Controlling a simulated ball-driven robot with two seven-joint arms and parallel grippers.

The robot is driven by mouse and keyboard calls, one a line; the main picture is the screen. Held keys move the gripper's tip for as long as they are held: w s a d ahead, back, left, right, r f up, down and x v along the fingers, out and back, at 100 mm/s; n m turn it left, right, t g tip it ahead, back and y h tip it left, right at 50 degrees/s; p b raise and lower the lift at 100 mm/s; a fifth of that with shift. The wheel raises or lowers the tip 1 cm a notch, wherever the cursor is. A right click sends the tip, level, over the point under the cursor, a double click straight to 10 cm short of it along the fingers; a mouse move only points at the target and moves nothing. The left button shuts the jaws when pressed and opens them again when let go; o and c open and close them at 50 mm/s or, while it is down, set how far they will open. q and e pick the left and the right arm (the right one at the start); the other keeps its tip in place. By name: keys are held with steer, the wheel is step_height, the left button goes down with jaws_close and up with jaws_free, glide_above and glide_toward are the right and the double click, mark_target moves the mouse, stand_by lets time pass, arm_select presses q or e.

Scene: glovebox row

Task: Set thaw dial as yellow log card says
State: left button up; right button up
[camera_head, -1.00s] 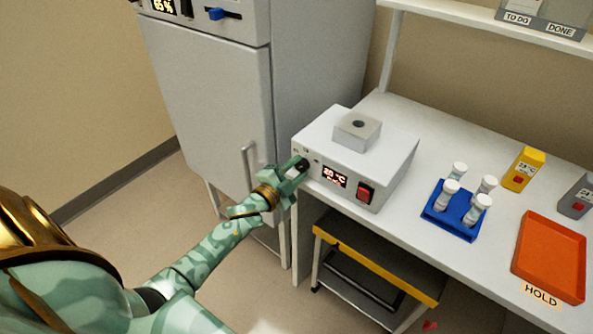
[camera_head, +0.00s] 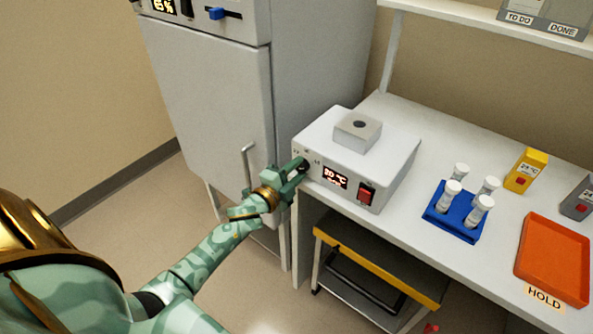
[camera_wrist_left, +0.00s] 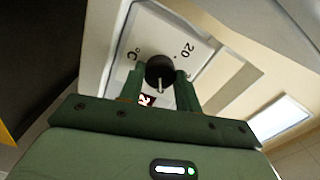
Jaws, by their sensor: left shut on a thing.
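The white thaw block unit (camera_head: 395,160) stands on the bench, with a red-digit display (camera_head: 334,176) on its front. The display shows two digits and °C, too small to read surely. My left gripper (camera_head: 300,167) is shut on the black dial (camera_wrist_left: 160,70) at the front's left end. In the left wrist view its two green fingers lie on either side of the dial, whose white pointer mark shows between them; "20" and "°C" are printed nearby.
A red switch (camera_head: 366,193) is right of the display. A blue rack (camera_head: 440,220) with several white-capped tubes and an orange tray (camera_head: 552,262) marked HOLD stand to the right. A grey logger (camera_head: 577,200) is at the right edge. A grey cabinet (camera_head: 210,110) rises behind my left arm.

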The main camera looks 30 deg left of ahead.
arm_select(q)
steer(key=o, duration=1)
steer(key=shift+c, duration=0.2)
steer(key=s+a+p, duration=0.1)
steer(key=s, duration=1.5)
steer(key=shift+s, duration=0.2)
steer(key=shift+a, duration=0.1)
